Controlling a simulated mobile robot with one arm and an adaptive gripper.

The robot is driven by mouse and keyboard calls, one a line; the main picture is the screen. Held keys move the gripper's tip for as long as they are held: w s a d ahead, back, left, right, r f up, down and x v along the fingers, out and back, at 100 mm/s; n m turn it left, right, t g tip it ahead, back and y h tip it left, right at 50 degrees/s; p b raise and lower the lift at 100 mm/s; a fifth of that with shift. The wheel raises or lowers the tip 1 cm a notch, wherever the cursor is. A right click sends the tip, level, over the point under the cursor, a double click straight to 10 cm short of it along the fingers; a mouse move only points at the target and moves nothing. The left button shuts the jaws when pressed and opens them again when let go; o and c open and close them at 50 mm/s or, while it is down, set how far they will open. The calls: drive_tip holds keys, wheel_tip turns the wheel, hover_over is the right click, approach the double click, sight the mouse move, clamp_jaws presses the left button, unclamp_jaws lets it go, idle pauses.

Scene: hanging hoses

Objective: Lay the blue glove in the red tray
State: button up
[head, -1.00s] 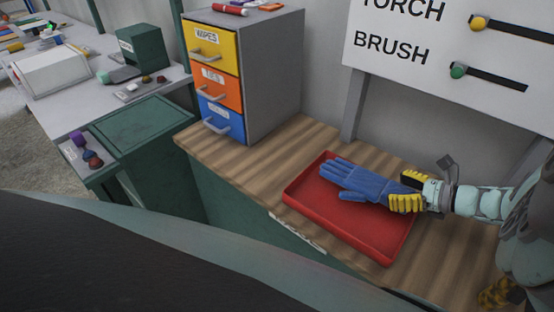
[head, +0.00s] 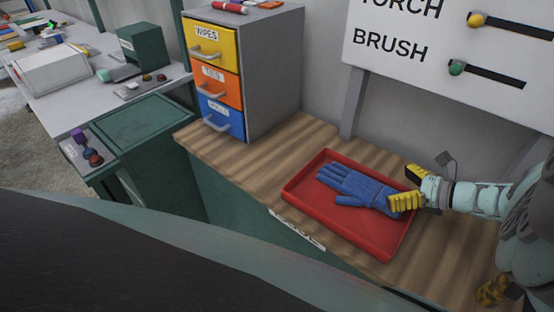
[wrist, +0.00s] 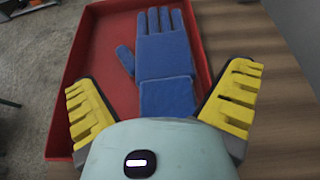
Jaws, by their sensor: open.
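The blue glove (head: 358,187) lies flat in the red tray (head: 320,209), its fingers toward the left and its cuff toward my gripper. My gripper (head: 410,189) is at the right side of the tray, by the cuff. In the wrist view my gripper (wrist: 165,105) has its yellow fingers spread wide, one on each side of the cuff and apart from it. The glove (wrist: 165,55) there points away from me inside the tray (wrist: 82,70). The cuff's near end is hidden by my gripper's body.
The tray rests on a wooden bench top (head: 235,142). A grey cabinet with yellow, orange and blue drawers (head: 265,75) stands behind it to the left. A white board with sliders (head: 440,60) rises behind the tray. Bare wood lies between cabinet and tray.

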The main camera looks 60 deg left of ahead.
drive_tip(key=v, duration=1.2)
